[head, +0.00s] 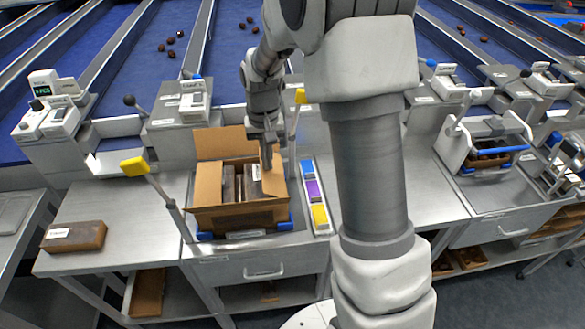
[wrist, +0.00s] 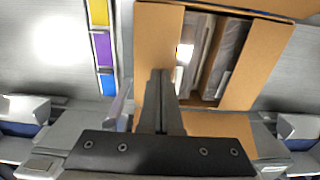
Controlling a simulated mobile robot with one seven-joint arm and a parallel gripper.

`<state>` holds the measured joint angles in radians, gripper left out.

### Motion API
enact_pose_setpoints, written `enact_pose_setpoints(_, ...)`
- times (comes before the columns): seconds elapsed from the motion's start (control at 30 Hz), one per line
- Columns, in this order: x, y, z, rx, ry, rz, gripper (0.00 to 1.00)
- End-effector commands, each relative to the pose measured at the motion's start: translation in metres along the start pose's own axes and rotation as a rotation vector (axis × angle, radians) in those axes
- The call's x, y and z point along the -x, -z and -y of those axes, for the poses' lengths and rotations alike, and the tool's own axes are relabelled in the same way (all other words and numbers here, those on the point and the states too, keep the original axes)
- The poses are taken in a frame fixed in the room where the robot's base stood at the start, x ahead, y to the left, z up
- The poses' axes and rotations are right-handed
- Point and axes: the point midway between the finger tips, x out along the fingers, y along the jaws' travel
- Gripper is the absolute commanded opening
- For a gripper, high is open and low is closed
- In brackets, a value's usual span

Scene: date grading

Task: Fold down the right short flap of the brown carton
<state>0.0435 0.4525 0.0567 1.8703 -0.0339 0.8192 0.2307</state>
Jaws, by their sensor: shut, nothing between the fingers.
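The brown carton (head: 240,216) stands open on the bench, with dark packs (head: 240,183) inside. Its right short flap (head: 276,180) leans inward over the right side of the contents; it shows at the left in the wrist view (wrist: 157,35). I cannot tell whether it lies fully flat. The left short flap (head: 208,184) also leans inward. The back long flap (head: 222,143) stands up. My gripper (head: 267,163) is shut and empty, pointing down at the right short flap's inner part. In the wrist view its fingertips (wrist: 160,73) overlap this flap; contact is unclear.
A tray of yellow, purple and blue items (head: 315,195) lies right of the carton. Yellow-topped posts (head: 134,166) flank the carton. A brown labelled box (head: 74,237) lies at the left. The bench between it and the carton is clear.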

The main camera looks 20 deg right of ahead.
Motion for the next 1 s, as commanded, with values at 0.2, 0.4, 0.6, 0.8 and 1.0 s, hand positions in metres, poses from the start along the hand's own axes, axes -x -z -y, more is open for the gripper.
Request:
enact_pose_setpoints(0.2,-0.014,0.0,0.0,0.0,0.0,0.001,0.0)
enact_pose_setpoints(0.4,-0.024,0.0,0.0,0.0,0.0,0.002,0.0)
enact_pose_setpoints(0.6,-0.032,0.0,0.0,0.0,0.0,0.001,0.0)
enact_pose_setpoints(0.8,-0.03,0.0,0.0,0.0,0.0,0.001,0.0)
enact_pose_setpoints(1.0,-0.015,0.0,0.0,0.0,0.0,-0.001,0.0)
